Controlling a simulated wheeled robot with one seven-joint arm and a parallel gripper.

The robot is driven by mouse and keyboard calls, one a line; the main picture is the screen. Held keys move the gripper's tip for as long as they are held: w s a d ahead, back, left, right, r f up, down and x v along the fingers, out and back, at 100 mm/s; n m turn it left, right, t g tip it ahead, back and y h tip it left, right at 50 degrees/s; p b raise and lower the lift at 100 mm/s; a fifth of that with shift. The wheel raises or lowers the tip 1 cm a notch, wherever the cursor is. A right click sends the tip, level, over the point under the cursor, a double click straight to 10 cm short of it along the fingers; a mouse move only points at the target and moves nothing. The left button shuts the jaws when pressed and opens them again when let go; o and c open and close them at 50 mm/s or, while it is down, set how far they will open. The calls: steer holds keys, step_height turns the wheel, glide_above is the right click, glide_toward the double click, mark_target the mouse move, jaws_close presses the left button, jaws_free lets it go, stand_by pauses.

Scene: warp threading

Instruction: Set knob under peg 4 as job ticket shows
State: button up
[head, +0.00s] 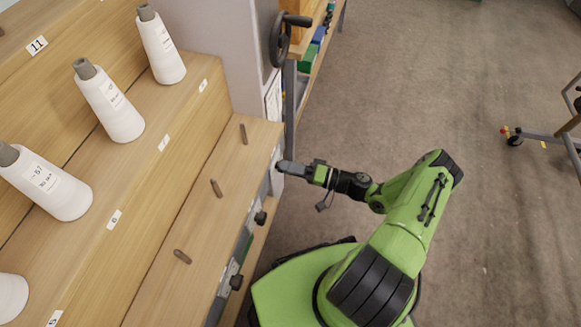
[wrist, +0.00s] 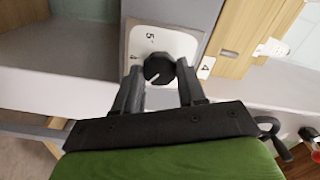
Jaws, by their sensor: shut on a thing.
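In the wrist view, a round black knob (wrist: 158,66) sits on a white dial plate (wrist: 192,46) printed with 5 and 4. A pale line on the knob points to the lower left. My gripper (wrist: 159,80) has one finger on each side of the knob and is shut on it. A tag reading 4 (wrist: 206,68) is right of the dial. In the head view my gripper (head: 285,167) is at the front face of the wooden ledge, and the held knob is hidden there. A paper sheet (head: 273,98) hangs on the grey cabinet, its text unreadable.
Several pegs, such as this one (head: 244,134), stand along the wooden ledge (head: 228,160). Other black knobs, one here (head: 260,217) and one here (head: 236,283), are on its front. White cones (head: 110,105) stand on the steps. A handwheel (head: 280,40) is above. Open carpet lies right.

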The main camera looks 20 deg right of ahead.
steer(key=m, duration=1)
steer(key=shift+m, duration=0.5)
steer(key=o, duration=1.1)
steer(key=shift+c, duration=0.2)
steer(key=p+v, duration=0.1)
steer(key=v, duration=1.5)
